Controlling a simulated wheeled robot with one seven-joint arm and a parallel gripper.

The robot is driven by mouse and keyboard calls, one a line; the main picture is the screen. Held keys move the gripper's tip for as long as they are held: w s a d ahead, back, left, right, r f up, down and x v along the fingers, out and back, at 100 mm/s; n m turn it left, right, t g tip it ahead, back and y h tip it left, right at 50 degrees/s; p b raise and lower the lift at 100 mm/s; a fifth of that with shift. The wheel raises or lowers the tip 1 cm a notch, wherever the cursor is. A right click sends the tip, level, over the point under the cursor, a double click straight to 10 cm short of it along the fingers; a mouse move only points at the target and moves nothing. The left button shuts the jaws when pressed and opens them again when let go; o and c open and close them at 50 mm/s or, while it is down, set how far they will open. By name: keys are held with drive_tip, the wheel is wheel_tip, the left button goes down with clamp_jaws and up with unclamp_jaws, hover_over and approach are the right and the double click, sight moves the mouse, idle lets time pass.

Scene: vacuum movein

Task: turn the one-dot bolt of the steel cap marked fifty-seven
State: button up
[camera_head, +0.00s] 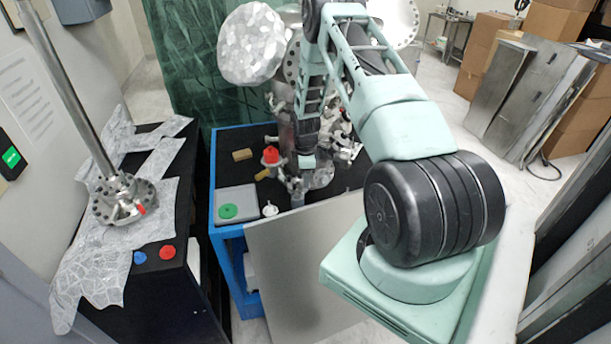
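A steel vacuum assembly (345,135) with flanges and small fittings stands on the blue-framed bench, partly hidden behind my arm. A round steel disc (323,177) shows low on it, close to the right of my gripper. I cannot read a fifty-seven on any cap or make out a one-dot bolt at this size. My gripper (297,196) points down at the end of my arm over the bench, near the assembly's front. Its fingers are too small to tell whether they are open or shut, or whether they touch anything.
At left, a flanged steel tube (80,95) stands on foil. A grey panel (300,270) leans before the bench.

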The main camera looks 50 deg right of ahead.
clamp_jaws()
drive_tip(key=shift+f+m+b, duration=0.1)
drive_tip(key=shift+m+b, duration=0.2)
drive_tip(key=shift+b, duration=0.1)
drive_tip(key=m+b, duration=0.2)
drive_tip(key=shift+f+m+b, duration=0.1)
drive_tip(key=shift+m+b, duration=0.3)
drive_tip(key=m+b, duration=0.2)
drive_tip(key=m, duration=0.1)
drive_tip(key=shift+m+b, duration=0.3)
drive_tip(key=shift+b, duration=0.05)
drive_tip(key=m+b, duration=0.3)
drive_tip(key=m, duration=0.3)
drive_tip(key=shift+r, duration=0.2)
